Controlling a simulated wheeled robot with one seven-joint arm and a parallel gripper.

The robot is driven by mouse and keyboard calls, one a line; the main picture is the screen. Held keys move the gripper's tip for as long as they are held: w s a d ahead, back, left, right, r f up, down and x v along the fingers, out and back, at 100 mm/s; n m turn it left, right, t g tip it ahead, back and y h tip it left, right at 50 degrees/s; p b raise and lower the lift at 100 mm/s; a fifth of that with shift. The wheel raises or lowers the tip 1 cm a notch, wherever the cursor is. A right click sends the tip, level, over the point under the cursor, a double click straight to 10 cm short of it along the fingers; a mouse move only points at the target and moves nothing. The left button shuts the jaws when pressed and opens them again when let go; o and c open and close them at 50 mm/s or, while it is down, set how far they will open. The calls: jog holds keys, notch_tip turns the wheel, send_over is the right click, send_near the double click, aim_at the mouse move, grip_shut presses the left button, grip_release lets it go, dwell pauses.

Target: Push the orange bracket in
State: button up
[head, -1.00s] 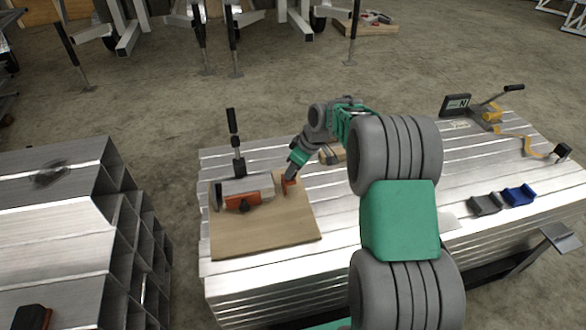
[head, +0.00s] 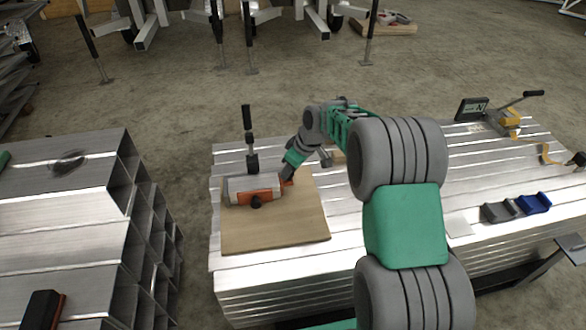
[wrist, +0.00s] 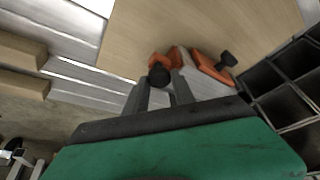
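The orange bracket (wrist: 172,57) with a round black knob is at the right end of a short grey metal profile (head: 240,185), which lies on a wooden board (head: 275,230). In the head view the orange bracket (head: 287,180) is small and partly hidden by my gripper (head: 288,174). In the wrist view my gripper (wrist: 160,84) has a finger on each side of the black knob and appears shut on it. A second orange bracket (wrist: 210,68) with its own black knob sits along the front side of the profile.
A black-handled clamp (head: 249,140) stands upright behind the profile. The board lies on stacked aluminium beams (head: 235,270). Grey and blue blocks (head: 515,208) and a yellow-based tool (head: 508,120) are to the right. Another beam stack (head: 70,225) stands left, across a gap.

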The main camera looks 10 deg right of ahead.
jog(key=o, duration=0.4)
jog(key=p+v, duration=0.1)
jog(key=v, duration=0.6)
jog(key=shift+s+d+r+p, duration=0.1)
jog(key=shift+r+p, duration=0.25)
jog(key=shift+p, duration=0.05)
jog(key=s+r+m+h+p, duration=0.1)
jog(key=s+r+m+p, duration=0.1)
jog(key=s+r+p, duration=0.4)
jog(key=s+r+m+p, duration=0.1)
jog(key=s+r+p, duration=0.25)
jog(key=r, duration=0.55)
jog(key=s+r+m+h+p, duration=0.1)
jog(key=s+r+m+p, duration=0.1)
jog(key=s+r+p, duration=0.35)
jog(key=shift+s+d+r+m+h+p, duration=0.25)
jog(key=shift+s+r+m+p, duration=0.4)
jog(key=shift+s+r+p, duration=0.95)
jog(key=shift+s+d+r+m+h+p, duration=0.2)
jog(key=shift+s+r+m+p, duration=0.55)
jog(key=shift+s, duration=1.4)
jog(key=shift+s+d+r+m+h+p, duration=0.15)
jog(key=shift+s+d+r+m+p, duration=0.25)
jog(key=shift+s+r+p, duration=1.25)
